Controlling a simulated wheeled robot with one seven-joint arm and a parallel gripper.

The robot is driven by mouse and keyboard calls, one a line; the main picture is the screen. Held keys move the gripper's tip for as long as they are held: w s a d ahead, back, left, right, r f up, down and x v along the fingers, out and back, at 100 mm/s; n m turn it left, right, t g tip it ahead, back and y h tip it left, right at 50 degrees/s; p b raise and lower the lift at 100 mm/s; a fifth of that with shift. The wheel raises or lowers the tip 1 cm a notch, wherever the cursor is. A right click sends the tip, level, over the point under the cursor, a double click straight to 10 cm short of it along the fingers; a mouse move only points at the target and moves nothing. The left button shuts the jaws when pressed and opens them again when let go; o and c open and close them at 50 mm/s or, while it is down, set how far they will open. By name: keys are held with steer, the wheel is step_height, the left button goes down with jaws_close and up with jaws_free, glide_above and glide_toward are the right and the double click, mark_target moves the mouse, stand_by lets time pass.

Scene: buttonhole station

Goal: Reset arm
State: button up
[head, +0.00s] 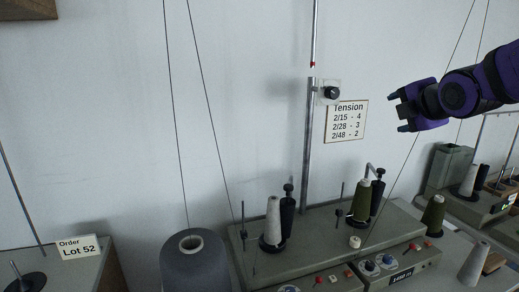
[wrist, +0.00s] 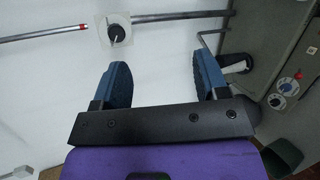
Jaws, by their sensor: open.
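My gripper (head: 396,111) is in the upper right of the head view, held in the air in front of the white wall, to the right of the tension sign and above the machines. In the wrist view my gripper (wrist: 160,88) shows two blue fingers set wide apart with nothing between them. It is open and empty. It touches nothing that I can see.
A tension post (head: 308,140) with a black knob (head: 332,93) rises left of my gripper, beside the Tension sign (head: 346,121). Below are a machine (head: 325,225), a grey cone (head: 195,262) and an olive cone (head: 361,202).

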steer(key=s+a+f+m+g, duration=0.1)
steer(key=s+f+m+g, duration=0.2)
steer(key=s+m, duration=0.7)
steer(key=s+a+f+m+g, duration=0.1)
steer(key=s+f+m+g, duration=0.3)
steer(key=s+m, duration=0.7)
steer(key=s+g, duration=0.1)
steer(key=s, duration=0.5)
steer(key=shift+f+m+h, duration=0.3)
steer(key=shift+h, duration=0.1)
